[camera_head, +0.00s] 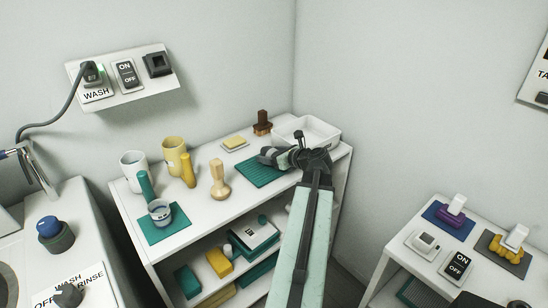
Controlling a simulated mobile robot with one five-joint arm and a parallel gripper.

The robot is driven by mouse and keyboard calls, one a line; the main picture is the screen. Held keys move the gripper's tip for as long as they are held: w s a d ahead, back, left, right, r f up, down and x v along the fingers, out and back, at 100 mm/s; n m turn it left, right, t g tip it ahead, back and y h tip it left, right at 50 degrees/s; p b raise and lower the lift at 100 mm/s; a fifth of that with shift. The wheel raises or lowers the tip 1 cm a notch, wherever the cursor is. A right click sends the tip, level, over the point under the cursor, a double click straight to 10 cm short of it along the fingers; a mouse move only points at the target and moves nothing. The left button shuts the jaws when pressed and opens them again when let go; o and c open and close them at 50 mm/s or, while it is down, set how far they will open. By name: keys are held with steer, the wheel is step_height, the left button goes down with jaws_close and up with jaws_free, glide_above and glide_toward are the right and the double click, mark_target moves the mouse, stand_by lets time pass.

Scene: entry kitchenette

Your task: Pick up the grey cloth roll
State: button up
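What looks like the grey cloth roll (270,156) is at the back right of the white shelf top, over the far edge of a green ribbed mat (262,174). My arm reaches up from the bottom of the view, and my dark gripper (291,154) is at the roll's right end. The gripper and the roll overlap in this view. The fingertips are small and partly hidden, so I cannot tell whether they are closed on the roll. I also cannot tell whether the roll rests on the mat or is just above it.
A white tray (322,131) stands behind my gripper, with a brown stamp-like block (262,124) to its left. A wooden tamper (219,182), a yellow bottle (188,171) and mugs stand farther left. Walls close off the back and right.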

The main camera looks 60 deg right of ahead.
mark_target(271, 149)
steer(key=c, duration=1.2)
step_height(271, 149, up, 15)
steer(key=p, duration=1.5)
